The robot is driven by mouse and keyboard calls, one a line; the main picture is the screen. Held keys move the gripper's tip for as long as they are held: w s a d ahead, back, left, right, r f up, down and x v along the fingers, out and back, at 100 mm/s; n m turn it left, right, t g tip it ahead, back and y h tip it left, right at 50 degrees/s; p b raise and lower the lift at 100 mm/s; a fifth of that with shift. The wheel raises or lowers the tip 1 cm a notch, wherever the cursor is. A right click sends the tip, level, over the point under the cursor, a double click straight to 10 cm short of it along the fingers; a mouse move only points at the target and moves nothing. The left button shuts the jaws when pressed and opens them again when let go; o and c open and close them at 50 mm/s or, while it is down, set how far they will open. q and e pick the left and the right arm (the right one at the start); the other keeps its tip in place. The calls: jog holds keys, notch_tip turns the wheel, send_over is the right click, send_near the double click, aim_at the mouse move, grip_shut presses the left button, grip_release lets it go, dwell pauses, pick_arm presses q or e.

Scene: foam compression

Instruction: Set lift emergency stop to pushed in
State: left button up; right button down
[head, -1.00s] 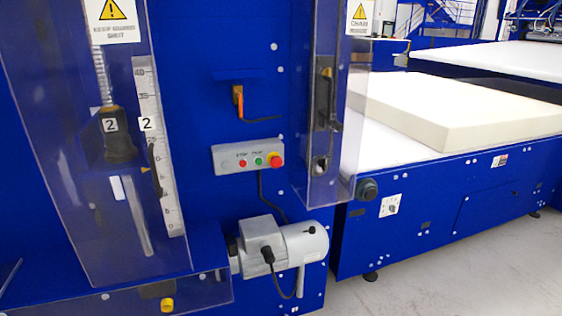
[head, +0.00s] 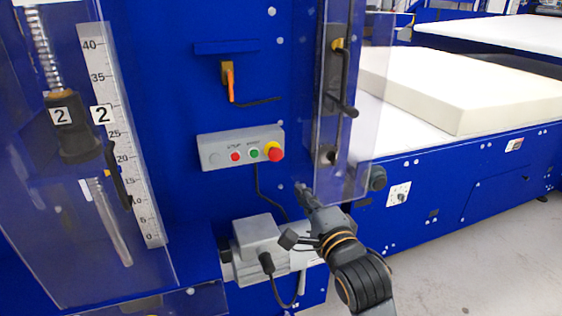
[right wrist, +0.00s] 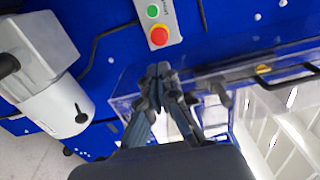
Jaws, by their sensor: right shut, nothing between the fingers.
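The emergency stop is a red mushroom button (head: 275,152) on a yellow collar at the right end of a grey control box (head: 222,150). The box also carries a red and a green button. In the right wrist view the red button (right wrist: 158,36) is at the top, beyond the fingertips. My right gripper (head: 303,190) is shut and empty, below and right of the button, apart from it. Its closed fingers show in the right wrist view (right wrist: 160,80). I cannot tell whether the button is pushed in. My left gripper is not in view.
A clear guard panel (head: 350,185) hangs right of the box, close to my right gripper. A grey motor (head: 258,243) sits below the box. An orange-handled switch (head: 227,78) is above. Another clear guard (head: 60,210) covers the scale at left. White foam (head: 450,90) lies at right.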

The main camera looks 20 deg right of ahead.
aim_at(277, 157)
jog(key=w+p, duration=0.1)
jog(key=w, duration=1.1)
jog(key=shift+w+a, duration=0.15)
jog(key=shift+w, duration=0.25)
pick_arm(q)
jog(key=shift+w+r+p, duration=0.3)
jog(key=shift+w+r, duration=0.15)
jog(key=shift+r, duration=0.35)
pick_arm(e)
jog(key=shift+w+f, duration=0.1)
jog(key=shift+w, duration=0.6)
